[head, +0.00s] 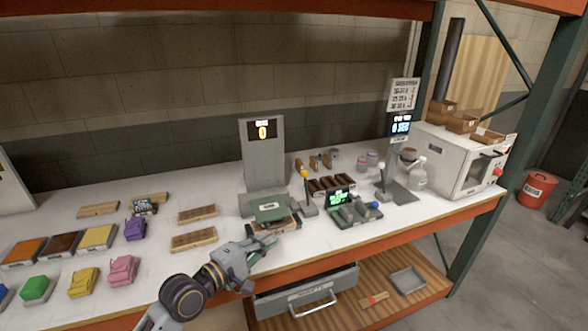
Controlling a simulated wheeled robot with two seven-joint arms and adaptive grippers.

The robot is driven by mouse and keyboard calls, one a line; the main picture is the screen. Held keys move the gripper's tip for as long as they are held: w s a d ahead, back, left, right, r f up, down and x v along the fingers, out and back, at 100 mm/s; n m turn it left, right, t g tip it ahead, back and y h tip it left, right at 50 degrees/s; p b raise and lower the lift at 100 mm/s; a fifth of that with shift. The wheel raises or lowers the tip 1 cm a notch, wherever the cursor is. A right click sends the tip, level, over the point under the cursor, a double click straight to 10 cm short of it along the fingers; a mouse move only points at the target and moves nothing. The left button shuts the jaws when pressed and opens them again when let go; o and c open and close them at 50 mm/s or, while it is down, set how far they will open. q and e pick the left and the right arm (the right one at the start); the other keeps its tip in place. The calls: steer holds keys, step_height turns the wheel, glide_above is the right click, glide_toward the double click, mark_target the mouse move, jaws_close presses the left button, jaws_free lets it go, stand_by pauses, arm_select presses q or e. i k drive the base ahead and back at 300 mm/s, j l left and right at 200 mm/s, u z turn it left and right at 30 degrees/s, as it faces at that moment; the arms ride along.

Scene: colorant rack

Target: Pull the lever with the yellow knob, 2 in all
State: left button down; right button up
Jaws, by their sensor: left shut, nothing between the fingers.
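The yellow knob (304,173) tops a thin upright lever (307,191) on a small grey base, right of the grey stand (262,160). The stand's screen (262,132) shows an orange 0. My left gripper (274,241) comes in from the bottom and is shut and empty. In the picture it is below and left of the lever, apart from the knob, near the shelf's front edge and just below a tray with a dark green item (271,211). My right gripper is not in view.
Right of the lever stand a dark rack (331,183), a device with a green screen (340,197) and a blue knob (375,205). A white oven (462,160) is at the far right. Colored blocks and wooden trays (194,240) lie left. A grey drawer (308,292) is below.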

mark_target(304, 173)
steer(key=i, duration=0.95)
